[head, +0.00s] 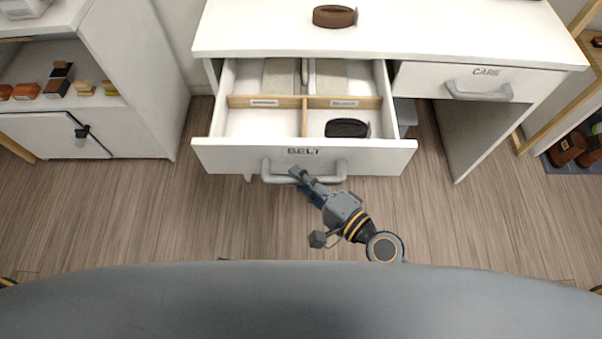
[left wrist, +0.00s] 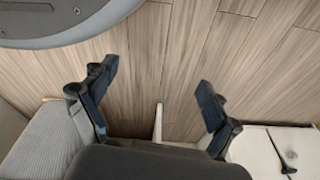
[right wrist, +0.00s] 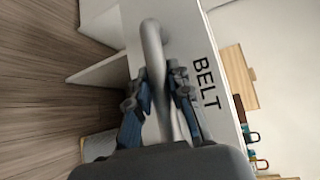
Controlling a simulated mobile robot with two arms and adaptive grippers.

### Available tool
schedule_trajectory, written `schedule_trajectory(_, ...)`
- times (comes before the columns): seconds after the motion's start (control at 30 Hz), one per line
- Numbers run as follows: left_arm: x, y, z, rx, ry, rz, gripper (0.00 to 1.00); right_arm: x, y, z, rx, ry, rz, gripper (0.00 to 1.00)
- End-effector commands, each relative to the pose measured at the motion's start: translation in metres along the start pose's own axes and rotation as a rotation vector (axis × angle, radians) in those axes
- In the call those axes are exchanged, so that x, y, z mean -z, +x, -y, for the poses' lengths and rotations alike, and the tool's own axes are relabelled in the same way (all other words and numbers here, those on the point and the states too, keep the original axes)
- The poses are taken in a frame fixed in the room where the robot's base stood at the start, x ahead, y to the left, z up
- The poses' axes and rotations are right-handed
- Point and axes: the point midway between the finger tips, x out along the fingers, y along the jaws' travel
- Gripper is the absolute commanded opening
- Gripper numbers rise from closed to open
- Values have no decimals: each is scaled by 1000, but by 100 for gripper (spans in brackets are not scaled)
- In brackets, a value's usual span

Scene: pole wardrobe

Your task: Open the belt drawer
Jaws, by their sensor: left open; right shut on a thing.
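The drawer labelled BELT (head: 225,155) is pulled out from the white desk, and its inside shows in the head view. Wooden dividers split it into compartments; a dark rolled belt (head: 346,128) lies in the front right one. My right gripper (head: 304,176) is shut on the grey bar handle (head: 279,179) at the drawer front. In the right wrist view the handle (right wrist: 152,45) passes between the fingers, beside the BELT lettering. My left gripper (left wrist: 158,85) is open and empty above the wooden floor in the left wrist view.
A brown rolled belt (head: 335,16) lies on the desk top (head: 440,35). The CARE drawer (head: 420,78) at right is closed. A white cabinet (head: 135,65) with an open shelf stands at left. Bare floor (head: 130,215) lies between cabinet and drawer.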

Motion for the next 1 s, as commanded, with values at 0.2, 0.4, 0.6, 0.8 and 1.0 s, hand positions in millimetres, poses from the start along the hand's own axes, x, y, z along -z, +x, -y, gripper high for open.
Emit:
schedule_trajectory(0.2,-12,1,-3,-4,1,16,88,0,0,-1,-2,0,-1,0)
schedule_trajectory(0.4,-14,1,-4,-6,3,16,88,0,0,-1,-1,0,-1,43)
schedule_trajectory(0.6,-5,1,-5,-7,2,3,88,0,0,0,-1,0,0,43)
schedule_trajectory(0.8,-5,1,-4,-6,1,4,88,0,-2,0,-1,-1,0,43)
schedule_trajectory(1.0,-6,1,-4,-5,1,6,88,0,-25,-2,-6,-3,2,43)
